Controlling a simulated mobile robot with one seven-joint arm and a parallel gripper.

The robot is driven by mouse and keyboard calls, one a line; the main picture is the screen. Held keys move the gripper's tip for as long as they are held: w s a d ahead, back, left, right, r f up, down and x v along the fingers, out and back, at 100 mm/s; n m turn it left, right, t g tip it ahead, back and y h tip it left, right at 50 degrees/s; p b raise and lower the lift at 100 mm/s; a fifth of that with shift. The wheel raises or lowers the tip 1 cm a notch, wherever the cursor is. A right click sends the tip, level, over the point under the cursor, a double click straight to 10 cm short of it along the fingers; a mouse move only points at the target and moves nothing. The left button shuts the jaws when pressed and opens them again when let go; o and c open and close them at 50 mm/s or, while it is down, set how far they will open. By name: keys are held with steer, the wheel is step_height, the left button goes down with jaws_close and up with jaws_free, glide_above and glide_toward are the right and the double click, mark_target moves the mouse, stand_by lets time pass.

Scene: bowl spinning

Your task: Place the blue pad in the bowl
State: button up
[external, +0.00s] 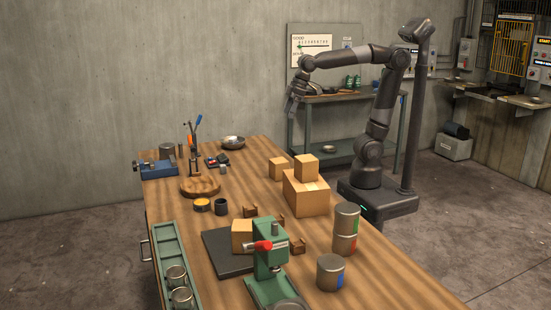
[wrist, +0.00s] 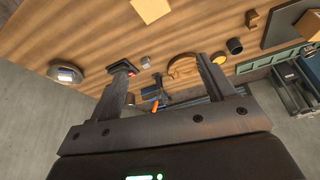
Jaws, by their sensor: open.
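A small round metal bowl (external: 233,142) stands at the far end of the wooden table, with something light inside; it also shows at the left of the wrist view (wrist: 66,75). I cannot pick out a blue pad for certain. A small dark item with red on it (external: 212,162) lies just in front of the bowl and shows beyond my left finger in the wrist view (wrist: 122,67). My gripper (external: 291,108) hangs in the air to the right of the bowl and above table height. In the wrist view it (wrist: 163,64) is open, with nothing between its fingers.
A blue vise (external: 158,168) is at the left edge. Cans (external: 346,225) and a green press (external: 270,250) are nearer the front.

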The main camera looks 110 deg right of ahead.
steer(key=s+a+f+n, duration=0.1)
steer(key=s+a+f, duration=0.2)
steer(key=s, duration=0.3)
steer(key=s+a+f+n+t, duration=0.1)
steer(key=s+a+f, duration=0.3)
steer(key=s+a, duration=0.1)
steer(key=shift+s+a+f+y, duration=0.3)
steer(key=shift+s+y, duration=0.1)
steer(key=shift+s, duration=0.25)
